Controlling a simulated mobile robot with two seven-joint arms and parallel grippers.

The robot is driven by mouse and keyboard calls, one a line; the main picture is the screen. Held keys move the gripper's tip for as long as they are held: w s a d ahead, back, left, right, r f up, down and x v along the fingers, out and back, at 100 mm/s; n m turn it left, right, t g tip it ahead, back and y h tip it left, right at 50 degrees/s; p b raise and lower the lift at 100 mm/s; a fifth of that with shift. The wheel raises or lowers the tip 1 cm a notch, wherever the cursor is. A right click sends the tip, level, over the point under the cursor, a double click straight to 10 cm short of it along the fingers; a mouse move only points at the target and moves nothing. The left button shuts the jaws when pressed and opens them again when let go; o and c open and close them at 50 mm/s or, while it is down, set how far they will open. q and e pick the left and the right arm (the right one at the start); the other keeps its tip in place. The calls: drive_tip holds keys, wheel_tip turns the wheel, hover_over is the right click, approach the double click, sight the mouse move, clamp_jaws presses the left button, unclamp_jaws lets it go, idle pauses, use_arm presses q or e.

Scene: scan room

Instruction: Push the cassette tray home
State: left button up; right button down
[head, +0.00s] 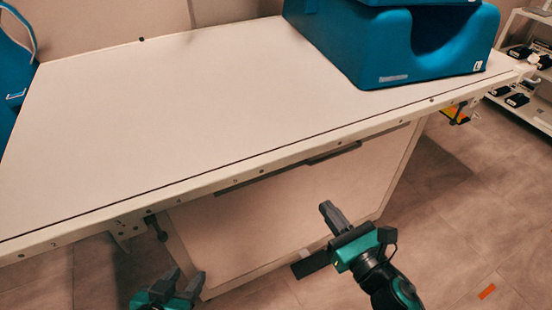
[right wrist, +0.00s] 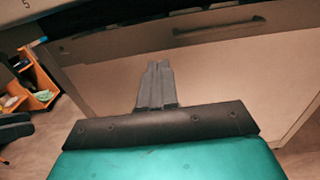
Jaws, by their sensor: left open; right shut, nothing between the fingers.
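The cassette tray's front with its dark handle (head: 333,153) shows just under the edge of the white table (head: 180,100). A dark strip runs along it. In the right wrist view the dark handle (right wrist: 220,26) is at the top, beyond my fingers. I cannot tell how far the tray stands out. My right gripper (head: 325,207) is shut and empty, below and in front of the tray, apart from it. Its closed fingers also show in the right wrist view (right wrist: 156,68). My left gripper (head: 186,274) is open and empty at the bottom, lower left of the tray.
A blue cushion block (head: 400,55) rests on the table's far right. A pale panel (head: 290,215) stands below the table. A shelf (head: 525,70) stands at the right. The floor at right is mostly clear.

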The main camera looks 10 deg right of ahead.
use_arm(q)
drive_tip(key=shift+w+r, duration=0.15)
use_arm(e)
drive_tip(key=x, duration=1.4)
use_arm(q)
drive_tip(key=shift+w+f+b, duration=0.3)
drive_tip(key=shift+b, duration=0.35)
use_arm(e)
drive_tip(key=shift+x, duration=1.2)
use_arm(q)
drive_tip(key=shift+s, duration=0.1)
use_arm(e)
drive_tip(key=shift+d+f, duration=0.1)
